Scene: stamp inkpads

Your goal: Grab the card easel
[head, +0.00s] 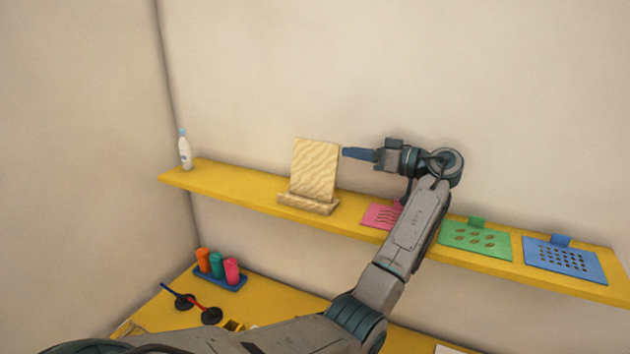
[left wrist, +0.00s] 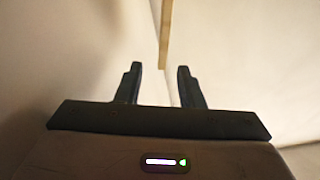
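The card easel (head: 314,170), a pale wooden upright panel with wavy grain on a small base, stands on the yellow shelf (head: 240,193). My left gripper (head: 346,153) is just to the right of the panel's upper part, its fingers pointing left at it. In the left wrist view the two fingers (left wrist: 160,82) are apart with nothing between them. The easel's panel shows there edge-on as a thin tan strip (left wrist: 165,35), ahead of the gap between the fingertips. My right gripper is not in view.
A white bottle (head: 185,150) stands at the shelf's left end. Pink (head: 380,215), green (head: 476,240) and blue (head: 565,258) cards lie along the shelf to the right, the pink one partly behind my arm. Coloured cylinders (head: 218,265) stand in a holder on the lower table.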

